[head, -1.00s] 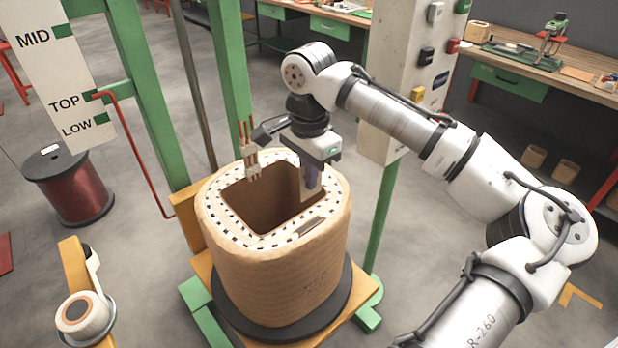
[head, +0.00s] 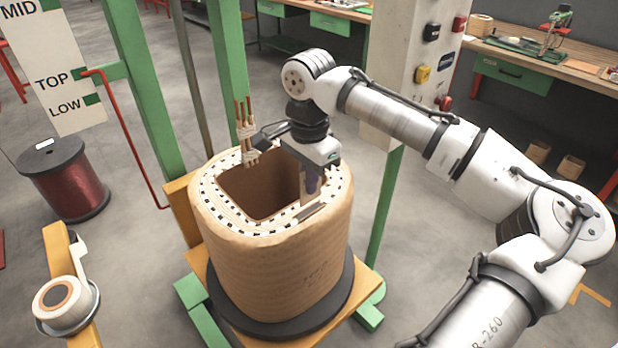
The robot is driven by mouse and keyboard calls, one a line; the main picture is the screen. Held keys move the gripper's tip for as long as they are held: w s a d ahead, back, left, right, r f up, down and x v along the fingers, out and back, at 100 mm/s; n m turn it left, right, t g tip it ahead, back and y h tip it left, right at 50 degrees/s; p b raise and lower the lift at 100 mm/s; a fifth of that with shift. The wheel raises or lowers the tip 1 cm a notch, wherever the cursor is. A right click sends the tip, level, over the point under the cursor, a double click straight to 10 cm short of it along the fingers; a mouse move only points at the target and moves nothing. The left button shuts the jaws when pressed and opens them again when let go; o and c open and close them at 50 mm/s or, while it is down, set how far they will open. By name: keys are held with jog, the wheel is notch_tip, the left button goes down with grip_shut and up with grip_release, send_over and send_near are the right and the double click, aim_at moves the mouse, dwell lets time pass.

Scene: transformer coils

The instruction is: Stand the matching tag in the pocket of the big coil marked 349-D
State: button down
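The big coil (head: 270,265) is a tan, paper-wrapped winding with a rounded square opening. It stands on a black round plate, and faint marks on its front are too blurred to read. My gripper (head: 312,190) points down over the right side of the coil's top, by the inner edge of the opening. Its fingers are small and partly hidden, so I cannot tell whether they are open or shut. A pale flat piece shows just under the fingers; I cannot tell whether it is a held tag. A narrow brownish strip (head: 311,212) lies on the rim just in front of the gripper.
Copper leads (head: 245,135) rise from the coil's back rim. Green posts (head: 232,90) stand behind it. A white sign board (head: 55,75) reads MID, TOP and LOW. A red wire spool (head: 70,180) stands left. A post with buttons (head: 405,70) is behind my arm.

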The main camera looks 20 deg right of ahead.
aim_at(309, 201)
jog(key=shift+f+b, duration=1.3)
jog(key=shift+f, duration=1.6)
jog(key=c, duration=1.6)
grip_release()
jog(key=shift+s+f, duration=0.1)
notch_tip(309, 201, up, 14)
jog(key=shift+r+p, duration=0.1)
jog(key=shift+p, duration=0.2)
